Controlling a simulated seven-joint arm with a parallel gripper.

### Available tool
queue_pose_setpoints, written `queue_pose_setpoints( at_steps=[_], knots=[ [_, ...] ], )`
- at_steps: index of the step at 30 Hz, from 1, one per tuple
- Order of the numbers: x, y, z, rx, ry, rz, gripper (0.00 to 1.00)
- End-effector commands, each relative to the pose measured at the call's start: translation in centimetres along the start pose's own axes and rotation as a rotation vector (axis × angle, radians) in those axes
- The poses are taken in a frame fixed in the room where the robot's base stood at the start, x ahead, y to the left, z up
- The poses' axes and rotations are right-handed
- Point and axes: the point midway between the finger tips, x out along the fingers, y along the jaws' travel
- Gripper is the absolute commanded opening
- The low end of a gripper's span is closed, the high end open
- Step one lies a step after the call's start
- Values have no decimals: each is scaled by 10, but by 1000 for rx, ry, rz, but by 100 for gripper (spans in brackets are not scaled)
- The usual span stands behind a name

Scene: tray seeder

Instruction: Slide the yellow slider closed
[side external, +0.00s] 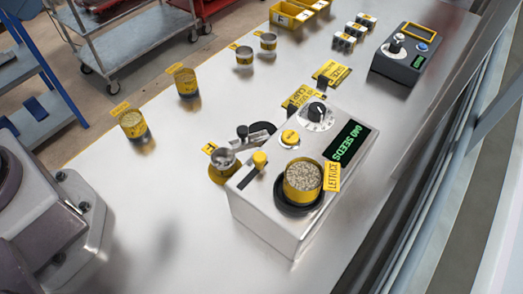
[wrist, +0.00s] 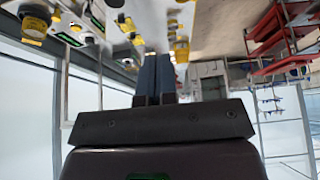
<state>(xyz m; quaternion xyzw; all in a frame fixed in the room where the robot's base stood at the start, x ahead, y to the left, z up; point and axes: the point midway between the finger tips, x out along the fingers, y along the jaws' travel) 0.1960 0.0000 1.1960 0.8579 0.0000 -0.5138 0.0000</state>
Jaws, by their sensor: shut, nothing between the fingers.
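The seeder (side external: 268,215) is a pale metal box on the bench in the side external view. Its yellow slider (side external: 260,159) is a small knob at the upper end of a short dark slot on the top face, left of the seed cup. The slot is bare below the knob. My gripper (wrist: 157,60) shows in the wrist view with its two dark fingers together and nothing between them. It is out of the side external view, and no contact with the seeder shows. The wrist view is tilted, and I cannot make out the slider there.
A yellow LETTUCE cup (side external: 303,181) sits on the seeder near a yellow dial (side external: 290,138) and a black dial (side external: 317,111). A small metal cup (side external: 223,158) stands close on the left. Two yellow tins (side external: 133,124) are farther left. The bench (side external: 150,210) is clear in front.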

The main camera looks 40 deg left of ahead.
Motion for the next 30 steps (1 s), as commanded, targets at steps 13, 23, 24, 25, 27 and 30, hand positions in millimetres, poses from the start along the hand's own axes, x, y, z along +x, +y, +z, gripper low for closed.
queue_pose_setpoints(
  at_steps=[13,23,24,25,27,30],
  knots=[
    [0,0,0,0,0,0,7],
    [47,19,-8,102,-211,-37,48],
    [58,29,-12,159,-243,-26,48],
    [66,38,-15,206,-265,-11,48],
    [86,60,-22,328,-309,40,48],
    [112,97,-27,514,-344,154,48]
  ],
)
